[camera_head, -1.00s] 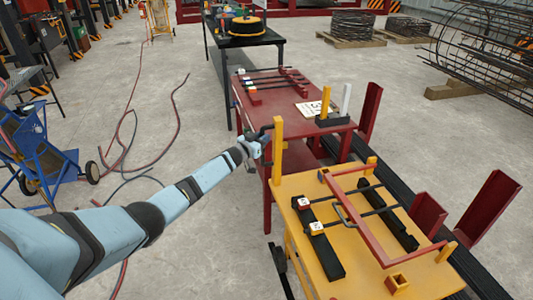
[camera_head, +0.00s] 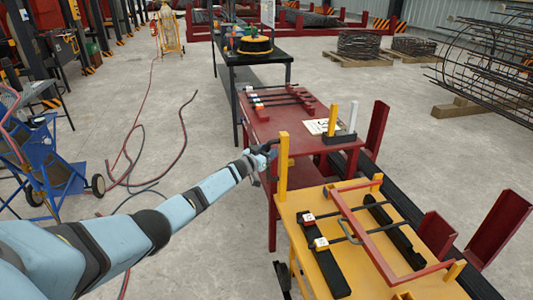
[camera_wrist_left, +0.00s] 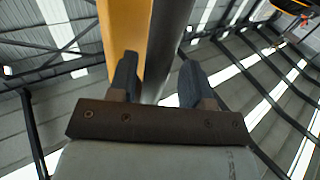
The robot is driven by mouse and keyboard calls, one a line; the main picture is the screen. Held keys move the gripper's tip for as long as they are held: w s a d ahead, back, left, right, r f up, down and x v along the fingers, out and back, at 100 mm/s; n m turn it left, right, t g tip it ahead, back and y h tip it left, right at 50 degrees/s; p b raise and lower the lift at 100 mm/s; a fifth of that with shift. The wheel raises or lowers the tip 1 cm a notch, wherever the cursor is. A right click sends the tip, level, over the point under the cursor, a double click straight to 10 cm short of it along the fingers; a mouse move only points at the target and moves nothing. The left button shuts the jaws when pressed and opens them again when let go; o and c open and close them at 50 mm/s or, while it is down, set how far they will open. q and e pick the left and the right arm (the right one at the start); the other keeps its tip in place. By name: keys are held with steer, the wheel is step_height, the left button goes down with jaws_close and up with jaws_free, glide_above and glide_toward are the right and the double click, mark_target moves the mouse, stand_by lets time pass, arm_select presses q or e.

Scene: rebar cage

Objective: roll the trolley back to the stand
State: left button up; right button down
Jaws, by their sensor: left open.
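The trolley (camera_head: 343,278) has a yellow top with an upright yellow post (camera_head: 283,170) at its far left corner. Two dark bars with small white-topped blocks and a red frame (camera_head: 362,230) are on it. My left gripper (camera_head: 266,151) is just left of the post, with its fingers open. In the left wrist view the open fingers (camera_wrist_left: 158,80) show with the yellow post (camera_wrist_left: 128,25) and a dark upright bar behind or between them; contact cannot be told. A red table (camera_head: 268,130), possibly the stand, is directly behind the trolley. My right gripper is out of view.
Dark rails (camera_head: 365,164) run along the floor right of the trolley, with upright red channel pieces (camera_head: 494,229) beside them. A blue cart (camera_head: 40,165) and loose hoses (camera_head: 182,140) are at the left. A black table (camera_head: 225,75) is farther back.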

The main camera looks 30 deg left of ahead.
arm_select(q)
steer(key=s+a+p, duration=0.2)
steer(key=s, duration=1.1)
steer(key=shift+s, duration=0.35)
